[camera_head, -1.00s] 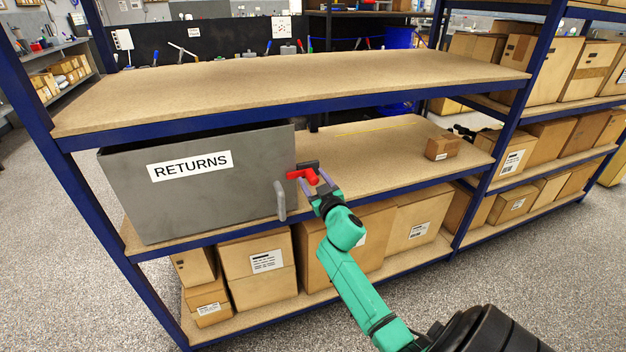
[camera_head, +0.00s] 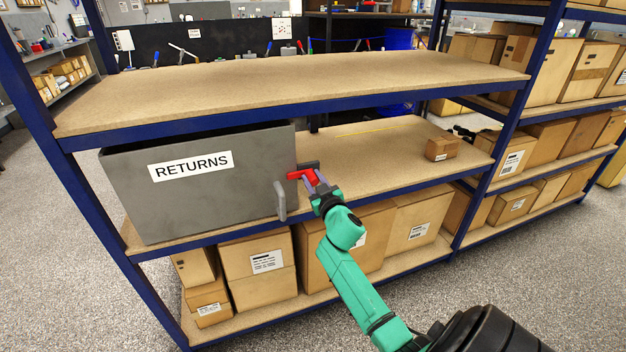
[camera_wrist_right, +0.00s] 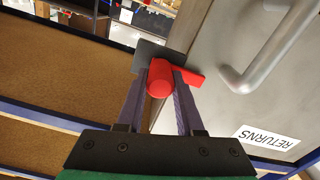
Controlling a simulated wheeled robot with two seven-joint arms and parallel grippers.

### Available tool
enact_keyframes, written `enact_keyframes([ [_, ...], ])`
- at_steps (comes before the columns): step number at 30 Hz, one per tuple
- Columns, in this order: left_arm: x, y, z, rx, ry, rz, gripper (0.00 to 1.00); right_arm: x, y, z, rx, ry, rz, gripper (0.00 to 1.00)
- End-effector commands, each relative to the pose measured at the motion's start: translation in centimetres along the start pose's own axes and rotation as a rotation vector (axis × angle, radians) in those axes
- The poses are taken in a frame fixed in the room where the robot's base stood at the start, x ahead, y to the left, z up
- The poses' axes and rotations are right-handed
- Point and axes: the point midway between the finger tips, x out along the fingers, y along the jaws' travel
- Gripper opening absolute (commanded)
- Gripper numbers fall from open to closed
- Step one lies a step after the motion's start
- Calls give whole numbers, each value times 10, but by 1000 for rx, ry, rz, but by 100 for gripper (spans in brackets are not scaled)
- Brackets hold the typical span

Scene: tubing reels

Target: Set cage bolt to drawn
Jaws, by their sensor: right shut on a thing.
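The cage bolt (camera_head: 300,175) is a red bolt with a side tab, on a dark plate at the right edge of the grey RETURNS cage (camera_head: 240,190). In the right wrist view the red bolt (camera_wrist_right: 162,82) lies between my fingers, with its tab pointing right over the cage's face. My right gripper (camera_head: 313,183) is shut on the bolt. It also shows in the right wrist view (camera_wrist_right: 161,95), with a finger on each side of the red part. My left gripper is not in view.
A grey handle (camera_head: 280,201) stands out from the cage's front, just left of the bolt. The cage sits on the middle shelf (camera_head: 385,165), which is mostly bare to the right up to a small carton (camera_head: 441,148). A top shelf (camera_head: 290,80) is above.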

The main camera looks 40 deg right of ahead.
Motion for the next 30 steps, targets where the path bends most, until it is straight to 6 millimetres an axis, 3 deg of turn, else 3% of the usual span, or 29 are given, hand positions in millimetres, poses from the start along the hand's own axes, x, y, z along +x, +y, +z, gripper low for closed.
enact_keyframes([
  [26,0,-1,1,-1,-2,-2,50,0,-1,2,0,-3,-1,0],
  [30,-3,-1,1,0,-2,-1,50,0,8,4,-2,-6,-1,0],
])
